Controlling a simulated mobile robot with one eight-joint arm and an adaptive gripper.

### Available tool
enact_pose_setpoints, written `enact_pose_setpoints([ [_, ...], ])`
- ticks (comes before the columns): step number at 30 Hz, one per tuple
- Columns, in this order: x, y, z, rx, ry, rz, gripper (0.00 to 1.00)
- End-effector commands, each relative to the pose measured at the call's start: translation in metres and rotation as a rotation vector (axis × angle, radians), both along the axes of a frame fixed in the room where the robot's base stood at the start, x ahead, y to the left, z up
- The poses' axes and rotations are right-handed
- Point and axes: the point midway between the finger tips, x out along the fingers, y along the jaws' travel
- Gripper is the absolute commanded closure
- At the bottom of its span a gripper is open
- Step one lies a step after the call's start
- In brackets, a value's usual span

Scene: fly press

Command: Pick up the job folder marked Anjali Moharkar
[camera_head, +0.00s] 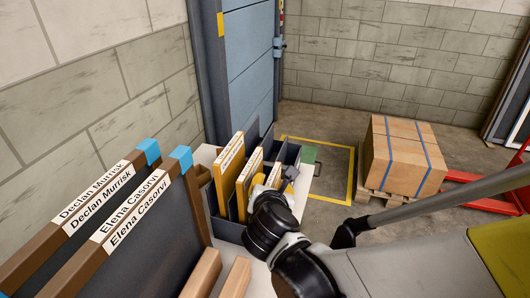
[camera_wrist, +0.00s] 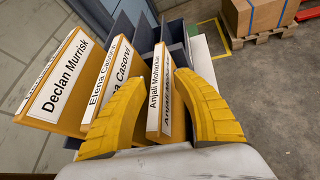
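The job folder marked Anjali Moharkar (camera_wrist: 154,95) is yellow with a white label on its top edge. It stands upright, the rightmost of three folders in a dark divided rack (camera_head: 222,226). In the wrist view my gripper (camera_wrist: 163,76) is open, with one yellow finger on each side of this folder. I cannot tell whether either finger touches it. In the head view my wrist hides part of the rack and folders. The folders marked Declan Murrisk (camera_wrist: 62,85) and Elena Casorvi (camera_wrist: 107,82) stand to its left; the left finger is close to the Elena Casorvi folder.
Two brown-framed dark boards labelled Declan Murrisk (camera_head: 92,192) and Elena Casorvi (camera_head: 128,208) stand at the left front. A blue door (camera_head: 249,65) is behind the rack. A strapped carton (camera_head: 402,158) sits on a pallet at right. A yellow-outlined floor patch (camera_head: 330,178) is clear.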

Motion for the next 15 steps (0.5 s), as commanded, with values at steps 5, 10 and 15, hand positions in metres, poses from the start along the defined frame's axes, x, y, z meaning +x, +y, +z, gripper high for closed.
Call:
enact_pose_setpoints([
  [5, 0.0139, -0.0013, -0.0072, 0.0, -0.001, 0.0, 0.65],
  [10, 0.0133, -0.0011, -0.006, 0.0, 0.0, 0.0, 0.72],
  [15, 0.0132, -0.001, -0.006, 0.0, 0.0, 0.0, 1.0],
])
